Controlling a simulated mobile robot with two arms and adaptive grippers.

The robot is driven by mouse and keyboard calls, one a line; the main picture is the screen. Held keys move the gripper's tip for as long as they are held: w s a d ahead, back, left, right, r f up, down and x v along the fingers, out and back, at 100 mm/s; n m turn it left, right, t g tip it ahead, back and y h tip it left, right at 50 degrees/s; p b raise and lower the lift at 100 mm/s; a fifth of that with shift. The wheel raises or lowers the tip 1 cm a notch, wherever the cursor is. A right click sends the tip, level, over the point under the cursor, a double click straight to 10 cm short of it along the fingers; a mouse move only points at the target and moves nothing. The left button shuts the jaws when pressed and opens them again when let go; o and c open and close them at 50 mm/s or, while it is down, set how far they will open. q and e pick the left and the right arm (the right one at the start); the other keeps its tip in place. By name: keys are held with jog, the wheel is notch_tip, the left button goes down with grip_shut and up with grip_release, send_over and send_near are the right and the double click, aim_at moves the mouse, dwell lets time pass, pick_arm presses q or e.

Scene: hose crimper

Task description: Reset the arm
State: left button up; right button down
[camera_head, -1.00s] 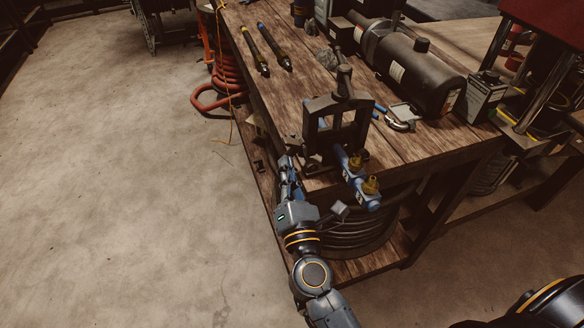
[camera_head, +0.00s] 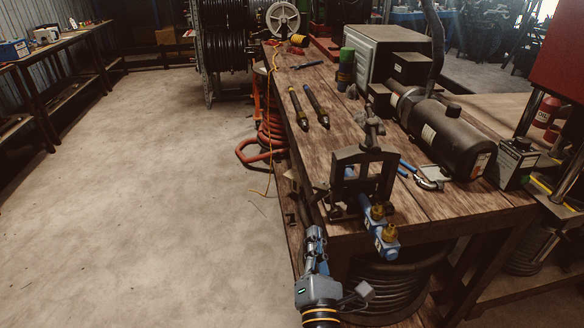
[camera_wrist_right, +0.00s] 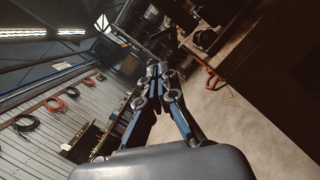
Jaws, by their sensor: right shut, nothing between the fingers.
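My right gripper (camera_head: 314,236) shows at the bottom of the head view, beside the left edge of the workbench. Its fingers point up the picture, and it is shut and empty. In the right wrist view the right gripper (camera_wrist_right: 159,71) shows with its fingertips together and nothing between them. The wrist view is tilted, with floor, wall and bench edge beyond the fingers. My left gripper is in neither view.
The wooden workbench (camera_head: 328,105) carries a black clamp frame (camera_head: 364,176), blue fittings with brass ends (camera_head: 379,230), a dark cylindrical motor (camera_head: 452,139) and two dark rods. A coiled red hose (camera_head: 270,135) lies beside it. Open concrete floor (camera_head: 150,180) fills the left.

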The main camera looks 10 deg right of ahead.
jog(key=s+a+f+n+g+y, duration=0.1)
jog(key=a+f+n+g+y, duration=0.25)
jog(key=f+n, duration=1.45)
jog(key=s+f+n+g+y, duration=0.15)
jog(key=s+f+n, duration=0.3)
jog(key=f, duration=0.55)
jog(key=s+f+n+g+y, duration=0.1)
jog(key=s+f+n+g, duration=0.3)
jog(key=f, duration=0.6)
jog(key=s+d+f+n+g+h, duration=0.1)
jog(key=s+d+f+n+g, duration=0.25)
jog(key=s+f+n, duration=0.4)
jog(key=s+d+f+n+g+h, duration=0.15)
jog(key=s+d+f+n, duration=0.3)
jog(key=s+f, duration=0.5)
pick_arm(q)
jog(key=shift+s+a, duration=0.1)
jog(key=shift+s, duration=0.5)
pick_arm(e)
jog(key=s+d+f+n+g, duration=0.2)
jog(key=s+d+f+n, duration=0.1)
jog(key=s, duration=0.4)
jog(key=s+d+f+n+g+h, duration=0.1)
jog(key=s+d+f+n+g, duration=0.2)
jog(key=s+d+n, duration=0.2)
jog(key=s+n, duration=0.1)
jog(key=s, duration=0.2)
jog(key=shift+s+d+f, duration=0.3)
jog(key=shift+d+f, duration=0.05)
